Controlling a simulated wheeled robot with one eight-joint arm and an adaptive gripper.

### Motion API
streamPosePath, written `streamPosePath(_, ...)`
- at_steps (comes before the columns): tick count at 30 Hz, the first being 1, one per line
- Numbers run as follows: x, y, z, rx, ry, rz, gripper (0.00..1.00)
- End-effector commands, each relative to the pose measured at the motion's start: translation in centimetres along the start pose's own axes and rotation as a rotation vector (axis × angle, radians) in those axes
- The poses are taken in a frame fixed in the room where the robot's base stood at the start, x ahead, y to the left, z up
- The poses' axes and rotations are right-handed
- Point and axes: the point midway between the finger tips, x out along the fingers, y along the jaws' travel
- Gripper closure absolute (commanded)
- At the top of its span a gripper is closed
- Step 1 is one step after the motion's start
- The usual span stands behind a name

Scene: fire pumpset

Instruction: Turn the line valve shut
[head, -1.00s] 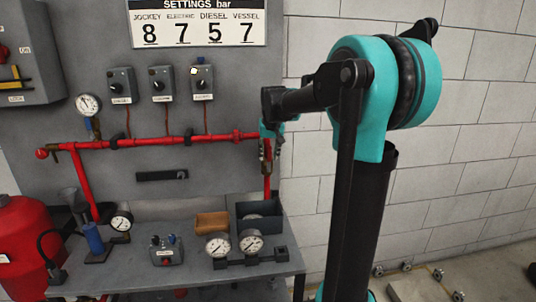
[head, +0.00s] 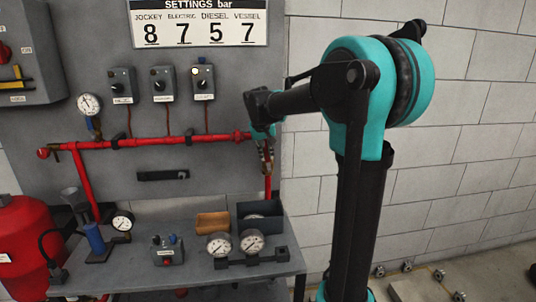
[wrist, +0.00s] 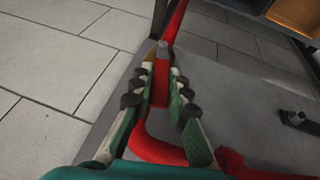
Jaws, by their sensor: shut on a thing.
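The line valve is at the right end of the red pipe (head: 205,138), where the pipe turns down, and my gripper largely covers it. My gripper (head: 266,160) points down over this bend in the head view. In the wrist view my gripper (wrist: 163,62) has its two green and white fingers on either side of a red part (wrist: 160,88), which I take to be the valve's handle. The jaws are shut on it. A small brass-coloured piece shows by the fingertips. The handle's exact angle to the pipe is hard to tell.
A red tank (head: 25,245) stands at left. Control boxes (head: 163,84) hang on the panel above the pipe.

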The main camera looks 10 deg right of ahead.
Motion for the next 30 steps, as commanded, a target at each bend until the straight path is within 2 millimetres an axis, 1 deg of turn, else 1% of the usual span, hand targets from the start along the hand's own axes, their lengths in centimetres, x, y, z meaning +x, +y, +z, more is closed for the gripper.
streamPosePath(1,0.05,-0.48,0.10,-0.012,-0.002,0.021,1.00)
streamPosePath(3,0.05,-0.67,0.12,-0.024,-0.002,0.050,1.00)
streamPosePath(15,0.00,-0.68,0.08,-0.030,0.000,0.076,1.00)
streamPosePath(16,0.00,-0.68,0.08,-0.030,0.000,0.076,0.81)
streamPosePath(20,0.00,-0.68,0.06,-0.030,0.000,0.076,0.65)
streamPosePath(21,-0.01,-0.67,0.05,-0.030,0.000,0.076,0.63)
streamPosePath(30,-0.17,-0.67,0.03,-0.030,0.001,0.076,0.63)
